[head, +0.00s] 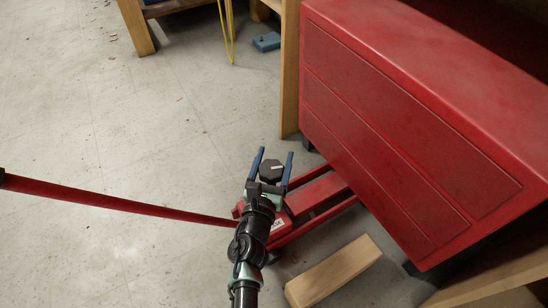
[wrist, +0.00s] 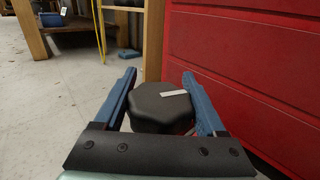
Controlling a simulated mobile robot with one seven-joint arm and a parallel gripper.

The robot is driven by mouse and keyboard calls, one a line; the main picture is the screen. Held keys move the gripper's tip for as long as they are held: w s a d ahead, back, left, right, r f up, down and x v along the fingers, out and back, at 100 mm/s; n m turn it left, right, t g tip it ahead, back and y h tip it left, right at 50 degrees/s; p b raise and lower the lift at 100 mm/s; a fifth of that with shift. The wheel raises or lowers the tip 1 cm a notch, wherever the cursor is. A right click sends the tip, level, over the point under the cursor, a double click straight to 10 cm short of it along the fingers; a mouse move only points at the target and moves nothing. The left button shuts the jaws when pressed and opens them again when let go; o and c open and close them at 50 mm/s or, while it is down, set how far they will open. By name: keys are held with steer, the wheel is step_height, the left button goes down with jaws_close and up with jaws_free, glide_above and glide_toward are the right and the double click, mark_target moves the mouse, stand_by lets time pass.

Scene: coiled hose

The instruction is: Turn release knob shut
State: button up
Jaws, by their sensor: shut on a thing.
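The release knob (head: 271,172) is a dark, many-sided knob with a white pointer mark on its top. It sits at the handle end of the red floor jack (head: 318,196). In the wrist view the knob (wrist: 158,110) lies between my two blue fingers, and its white mark runs nearly across the picture, toward the right finger. My gripper (head: 276,153) is shut on the knob, with the fingertips reaching past it; the gripper also shows in the wrist view (wrist: 159,74). The knob's underside is hidden by my gripper.
A large red cabinet (head: 400,130) stands close at right, over the jack's far end. The jack's long red handle (head: 120,199) extends left. A wooden block (head: 333,272) lies on the floor at lower right. A wooden post (head: 289,75) rises behind. The floor at left is mostly open.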

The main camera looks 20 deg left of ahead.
steer(key=shift+r+h+p, duration=0.1)
steer(key=shift+h+p, duration=0.2)
steer(key=shift+p, duration=0.1)
steer(key=m+h+p, duration=0.1)
steer(key=m+h, duration=0.1)
steer(key=d+m+h+p, duration=0.1)
steer(key=m+h, duration=0.1)
steer(key=h, duration=0.1)
steer(key=shift+h, duration=0.3)
steer(key=shift+s+d+m+g+h+b, duration=0.15)
steer(key=shift+m+g+h+b, duration=0.1)
steer(key=shift+m+h, duration=0.4)
steer(key=shift+w+d+m+g+h+b, duration=0.15)
steer(key=shift+m+g+h, duration=0.15)
steer(key=shift+h, duration=0.55)
steer(key=shift+s, duration=0.1)
steer(key=o, duration=1.3)
steer(key=shift+s, duration=0.1)
